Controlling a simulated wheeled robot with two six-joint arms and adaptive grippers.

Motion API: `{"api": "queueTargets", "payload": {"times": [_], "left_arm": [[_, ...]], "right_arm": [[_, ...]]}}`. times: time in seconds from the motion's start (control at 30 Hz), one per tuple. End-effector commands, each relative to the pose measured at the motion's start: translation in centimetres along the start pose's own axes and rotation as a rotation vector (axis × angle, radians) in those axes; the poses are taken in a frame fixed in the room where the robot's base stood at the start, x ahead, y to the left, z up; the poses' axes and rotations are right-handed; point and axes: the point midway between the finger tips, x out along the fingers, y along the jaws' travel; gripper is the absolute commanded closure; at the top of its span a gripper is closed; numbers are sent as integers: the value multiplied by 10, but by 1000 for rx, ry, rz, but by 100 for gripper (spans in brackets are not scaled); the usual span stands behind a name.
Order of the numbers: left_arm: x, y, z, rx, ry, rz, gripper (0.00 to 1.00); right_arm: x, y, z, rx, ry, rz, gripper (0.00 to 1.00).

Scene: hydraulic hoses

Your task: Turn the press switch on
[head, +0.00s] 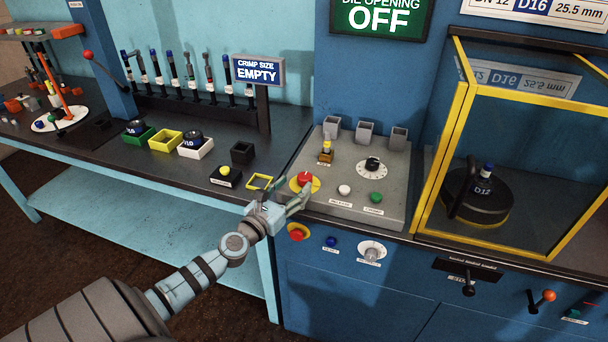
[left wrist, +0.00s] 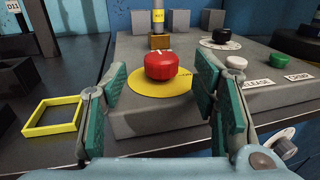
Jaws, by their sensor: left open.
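A red rotary knob (head: 305,178) on a yellow disc sits at the front left of the grey control panel (head: 330,194); it appears to be the press switch. In the left wrist view the red knob (left wrist: 161,65) shows a white mark on its top, pointing roughly away from me. My left gripper (head: 281,197) is open and empty, just in front of the knob. In the left wrist view its green-padded fingers stand left and right of the knob, apart from it. My right gripper is not in view.
A white button (head: 344,189), a green button (head: 376,197) and a black dial (head: 373,163) share the panel. A yellow square frame (head: 260,182) lies left of it. A yellow-framed clear guard (head: 437,155) stands at right. The signs (head: 258,71) (head: 378,17) read "EMPTY" and "OFF".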

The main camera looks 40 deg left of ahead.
Motion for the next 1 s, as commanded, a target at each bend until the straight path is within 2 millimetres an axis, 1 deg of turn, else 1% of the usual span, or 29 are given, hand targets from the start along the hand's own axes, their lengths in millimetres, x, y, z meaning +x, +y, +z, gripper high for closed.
{"api": "queueTargets", "payload": {"times": [0.03,0.1,0.2,0.3,0.43,0.63,0.67,0.93,0.97,1.0], "left_arm": [[12,0,2,-4,-3,2,46],[26,0,1,-4,-3,2,46],[44,0,-1,-4,-1,2,46],[56,0,-1,-3,-1,1,46],[62,0,-1,-3,1,0,46],[62,0,-1,-4,2,0,46],[62,0,-1,-4,2,0,47],[62,0,-1,-4,2,0,91],[62,0,-1,-4,2,0,95],[62,0,-1,-4,2,0,95]], "right_arm": [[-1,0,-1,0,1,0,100],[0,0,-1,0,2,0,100],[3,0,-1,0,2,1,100],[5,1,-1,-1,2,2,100],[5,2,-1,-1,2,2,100],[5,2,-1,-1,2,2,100],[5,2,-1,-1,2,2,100],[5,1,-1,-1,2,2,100],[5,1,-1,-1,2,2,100],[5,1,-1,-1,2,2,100]]}}
